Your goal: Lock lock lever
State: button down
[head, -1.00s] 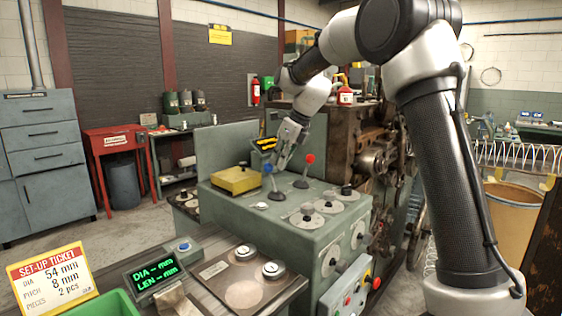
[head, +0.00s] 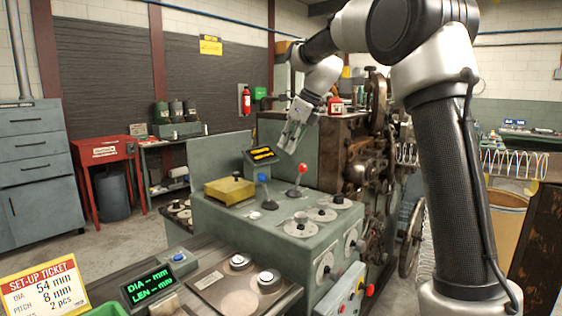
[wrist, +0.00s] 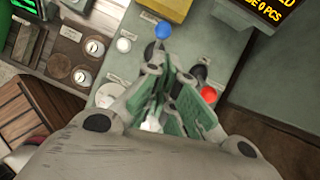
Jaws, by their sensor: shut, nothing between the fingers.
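Two levers stand on the green control box. One has a blue ball knob (head: 262,177) and leans left. The other has a red ball knob (head: 303,167) and leans right. I cannot read a label that tells which is the lock lever. My gripper (head: 290,150) is shut and empty, pointing down above the levers and apart from both. In the wrist view the blue knob (wrist: 163,30) shows beyond the fingertips, and the red knob (wrist: 209,95) shows to the right of the fingers (wrist: 170,85), which partly hide its lever.
A yellow block (head: 229,190) sits left of the levers, and a small display (head: 262,154) stands behind them. The rusty coiler machine (head: 360,150) rises at the right. Open air lies above the box.

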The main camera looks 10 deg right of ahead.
jog(key=shift+w+v, duration=0.1)
jog(key=shift+v, duration=0.65)
jog(key=shift+w+v, duration=0.15)
jog(key=shift+v, duration=0.65)
jog(key=shift+a+r, duration=0.1)
jog(key=shift+a, duration=0.05)
